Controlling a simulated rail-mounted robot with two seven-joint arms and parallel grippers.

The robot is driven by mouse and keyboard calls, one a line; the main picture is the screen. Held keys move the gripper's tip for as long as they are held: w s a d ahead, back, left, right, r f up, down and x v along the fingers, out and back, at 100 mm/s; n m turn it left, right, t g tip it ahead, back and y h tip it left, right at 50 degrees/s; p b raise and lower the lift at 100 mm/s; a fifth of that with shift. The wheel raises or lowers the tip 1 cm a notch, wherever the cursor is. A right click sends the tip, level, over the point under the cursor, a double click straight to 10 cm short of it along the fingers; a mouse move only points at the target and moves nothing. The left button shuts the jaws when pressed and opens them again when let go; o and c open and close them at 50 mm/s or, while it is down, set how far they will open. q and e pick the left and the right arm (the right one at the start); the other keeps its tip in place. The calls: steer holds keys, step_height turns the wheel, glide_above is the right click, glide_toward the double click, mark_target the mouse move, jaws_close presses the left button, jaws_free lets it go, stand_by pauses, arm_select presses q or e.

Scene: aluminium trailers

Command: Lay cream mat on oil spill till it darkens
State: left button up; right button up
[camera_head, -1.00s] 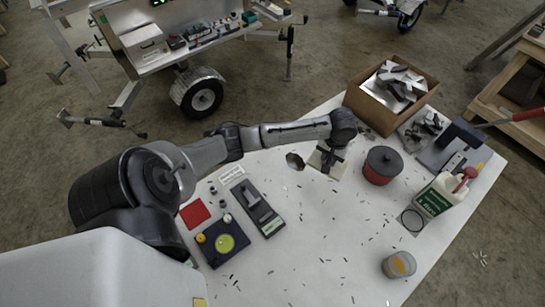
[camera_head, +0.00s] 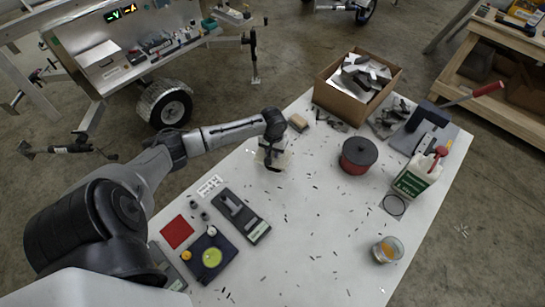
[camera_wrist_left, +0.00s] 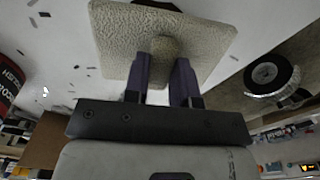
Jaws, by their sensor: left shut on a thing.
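The cream mat (camera_head: 283,160) is a pale, speckled square pad with a raised grip in its middle. It also shows in the left wrist view (camera_wrist_left: 120,40), where its visible face is cream all over. My left gripper (camera_head: 272,154) is shut on the mat's grip, with one finger on each side. The mat is over the part of the white table where the dark brown oil spill showed earlier. The spill is now hidden. I cannot tell whether the mat touches the table. My right gripper is not in view.
A red pot (camera_head: 358,158) with a dark lid stands right of the mat. A cardboard box (camera_head: 345,100) and a small tan block (camera_head: 298,122) are behind. A dark grey tool (camera_head: 240,215) lies front left. A white jug (camera_head: 416,177) stands right. Small dark shavings dot the table.

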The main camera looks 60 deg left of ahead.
mark_target(273, 152)
arm_select(q)
steer(key=shift+a+f, duration=0.1)
steer(key=shift+f, duration=2)
steer(key=o, duration=0.9)
steer(key=shift+f, duration=0.1)
